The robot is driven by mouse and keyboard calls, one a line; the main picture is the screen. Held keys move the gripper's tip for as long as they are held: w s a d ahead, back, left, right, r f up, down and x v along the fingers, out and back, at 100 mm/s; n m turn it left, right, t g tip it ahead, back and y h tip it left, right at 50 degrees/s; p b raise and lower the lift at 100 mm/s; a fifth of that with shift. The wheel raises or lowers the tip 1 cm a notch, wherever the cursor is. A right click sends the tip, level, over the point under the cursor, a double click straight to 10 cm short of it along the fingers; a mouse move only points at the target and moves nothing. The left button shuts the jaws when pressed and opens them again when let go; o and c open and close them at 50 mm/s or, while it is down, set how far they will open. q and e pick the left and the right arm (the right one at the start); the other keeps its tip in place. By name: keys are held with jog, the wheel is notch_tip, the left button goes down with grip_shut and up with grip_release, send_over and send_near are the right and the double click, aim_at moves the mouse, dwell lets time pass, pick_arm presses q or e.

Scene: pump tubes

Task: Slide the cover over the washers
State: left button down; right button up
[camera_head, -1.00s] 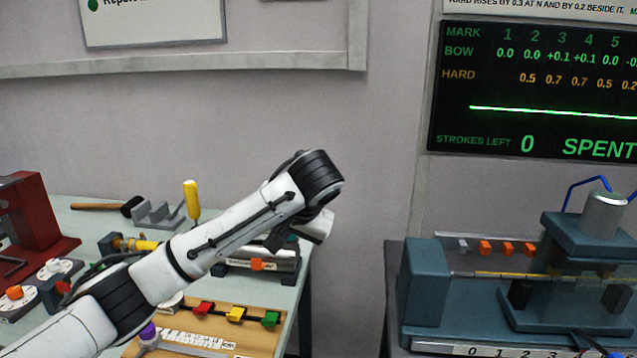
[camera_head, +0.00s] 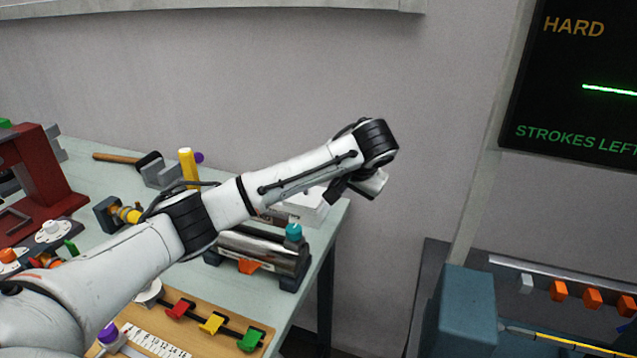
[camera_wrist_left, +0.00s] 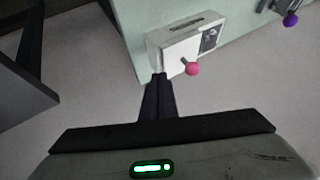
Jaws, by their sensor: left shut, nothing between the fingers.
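A white box (camera_wrist_left: 185,42) with a pink knob (camera_wrist_left: 192,68) stands at the table edge in the left wrist view. It has a slot in its top and a dark picture label. In the head view a white box (camera_head: 305,207) stands partly hidden behind my left arm. I cannot tell whether a part of this box is the cover, and I can make out no washers. My left gripper (camera_wrist_left: 158,84) is shut and empty, its tips just short of the box's face in the picture. In the head view the left gripper (camera_head: 338,190) hangs past the table edge. My right gripper is not in view.
A metal cylinder (camera_head: 260,248) with a teal knob lies near the table's right edge. A wooden board (camera_head: 195,330) with coloured clips is in front. A red press (camera_head: 40,180) stands left. A gap separates the table from the blue machine (camera_head: 465,305) at right.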

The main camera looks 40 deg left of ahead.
aim_at(318, 202)
pick_arm(q)
jog(key=a, duration=0.3)
jog(key=a+f+p, duration=0.1)
jog(key=a, duration=0.1)
jog(key=shift+w, duration=0.4)
